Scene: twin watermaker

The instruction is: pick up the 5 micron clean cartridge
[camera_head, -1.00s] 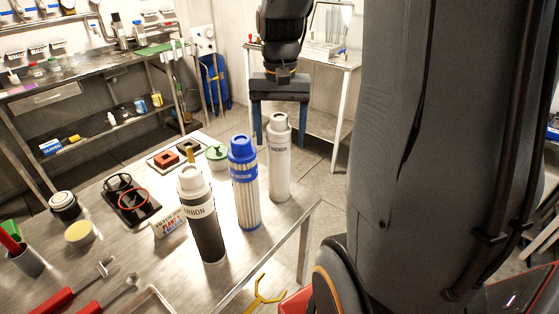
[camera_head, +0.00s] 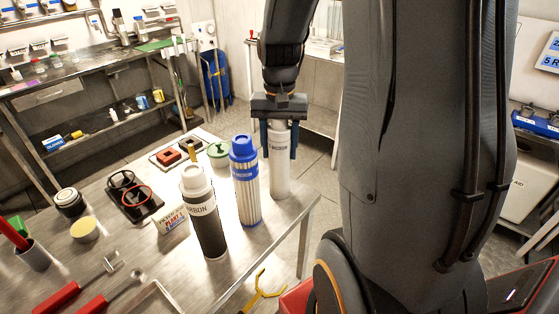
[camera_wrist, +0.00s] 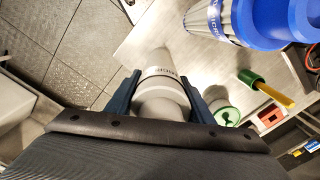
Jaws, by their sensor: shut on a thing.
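The white cartridge (camera_head: 280,172) stands upright at the far right corner of the steel table; its label is too small to read in full. My gripper (camera_head: 279,150) has come down over its top from above, with one blue finger on each side, and is shut on it. In the wrist view the white cartridge (camera_wrist: 162,95) sits between the two fingers of my gripper (camera_wrist: 163,100). The cartridge appears to stand on the table still. Its cap is partly hidden by my gripper.
A blue-capped pleated cartridge (camera_head: 245,185) stands close to the left, and a black carbon cartridge (camera_head: 205,220) is nearer. A green-lidded round piece (camera_head: 218,150) lies behind them. The steel table (camera_head: 262,245) ends just right of the white cartridge; beyond is open floor.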

